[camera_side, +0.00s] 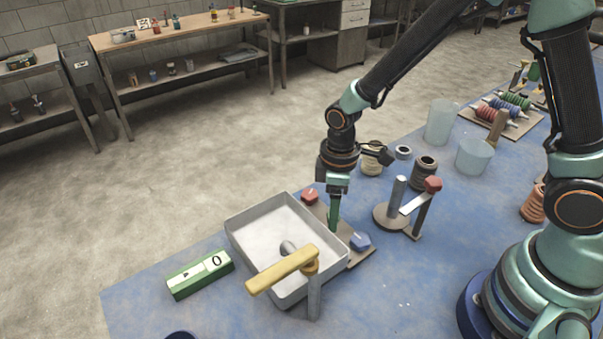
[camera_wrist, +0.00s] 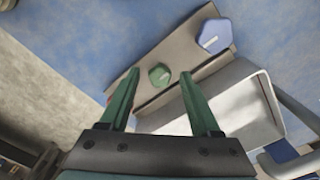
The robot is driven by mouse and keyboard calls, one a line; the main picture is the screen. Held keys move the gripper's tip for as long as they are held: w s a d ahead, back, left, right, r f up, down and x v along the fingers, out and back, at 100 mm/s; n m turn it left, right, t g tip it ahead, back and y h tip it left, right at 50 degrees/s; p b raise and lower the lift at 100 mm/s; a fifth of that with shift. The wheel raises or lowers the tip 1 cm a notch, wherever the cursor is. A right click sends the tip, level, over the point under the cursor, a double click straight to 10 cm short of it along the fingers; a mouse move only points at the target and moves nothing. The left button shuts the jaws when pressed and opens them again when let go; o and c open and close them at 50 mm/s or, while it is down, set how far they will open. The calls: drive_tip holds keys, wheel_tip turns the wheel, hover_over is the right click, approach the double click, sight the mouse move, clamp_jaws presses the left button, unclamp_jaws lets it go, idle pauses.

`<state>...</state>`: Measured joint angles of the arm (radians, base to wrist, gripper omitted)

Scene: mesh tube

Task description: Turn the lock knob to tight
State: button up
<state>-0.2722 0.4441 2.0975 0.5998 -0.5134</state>
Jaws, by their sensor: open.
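My gripper (camera_side: 333,226) points down over a flat plate (camera_side: 357,257) beside the grey tray, its green fingers apart. In the wrist view a green six-sided knob (camera_wrist: 158,78) with a pale mark shows between the two open fingertips; I cannot tell whether they touch it. The side view hides this knob behind the fingers. A blue knob (camera_side: 360,241) with a pale mark sits at the plate's near end; it also shows in the wrist view (camera_wrist: 216,31). A red knob (camera_side: 310,196) sits at the far end. Which one is the lock knob is not marked visibly.
The grey tray (camera_side: 237,238) stands left of the plate, with a yellow lever (camera_side: 283,270) on a post at its near side. A round-based stand with a red-topped arm (camera_side: 433,184) stands right. A green box with a display (camera_side: 200,273) lies left.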

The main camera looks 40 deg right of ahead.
clamp_jaws()
drive_tip(key=shift+m, duration=0.4)
drive_tip(key=m, duration=0.3)
drive_tip(key=shift+m, duration=0.4)
drive_tip(key=m, duration=0.4)
drive_tip(key=shift+m, duration=0.3)
drive_tip(key=m, duration=0.8)
drive_tip(key=shift+m, duration=0.3)
